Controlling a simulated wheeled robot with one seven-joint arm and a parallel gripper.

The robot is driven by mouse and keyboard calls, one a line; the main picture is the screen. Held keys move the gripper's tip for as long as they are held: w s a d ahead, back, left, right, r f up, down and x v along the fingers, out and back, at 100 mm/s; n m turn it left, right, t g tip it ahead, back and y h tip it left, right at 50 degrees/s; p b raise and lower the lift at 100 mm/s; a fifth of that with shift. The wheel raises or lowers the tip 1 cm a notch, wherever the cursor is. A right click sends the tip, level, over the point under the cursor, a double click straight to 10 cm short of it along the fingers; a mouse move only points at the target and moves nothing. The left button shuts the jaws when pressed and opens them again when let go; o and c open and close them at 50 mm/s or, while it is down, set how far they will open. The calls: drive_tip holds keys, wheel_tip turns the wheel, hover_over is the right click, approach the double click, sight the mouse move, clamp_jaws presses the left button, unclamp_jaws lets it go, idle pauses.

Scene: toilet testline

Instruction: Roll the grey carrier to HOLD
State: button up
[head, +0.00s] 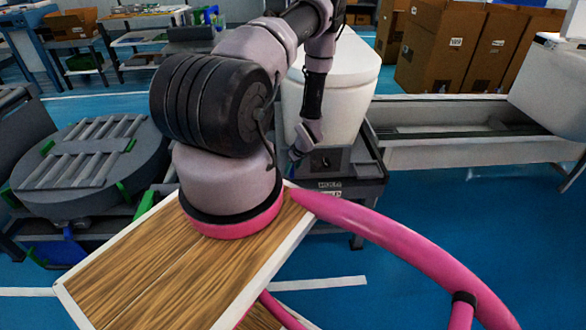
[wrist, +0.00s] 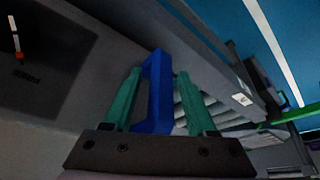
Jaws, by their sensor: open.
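In the wrist view, the two teal fingers of my gripper (wrist: 158,74) stand apart, with an upright blue piece (wrist: 153,100) between them. I cannot tell whether the fingers touch it. A grey body with rollers beside it fills the view behind; I cannot tell whether it is the grey carrier. In the head view, my arm reaches down to the front of a dark station beneath a large white ceramic piece (head: 335,95). HOLD labels (head: 330,185) are on that station's front edge. The fingertips are hidden or too small to make out there.
A round grey turntable with rollers (head: 85,165) stands at the left. A long, pale trough-like line (head: 470,140) runs to the right, with another white ceramic piece (head: 550,85) at its end. Cardboard boxes (head: 440,45) stand behind. The blue floor at right is clear.

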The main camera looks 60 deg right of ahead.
drive_tip(key=v, duration=1)
drive_tip(key=shift+r, duration=0.3)
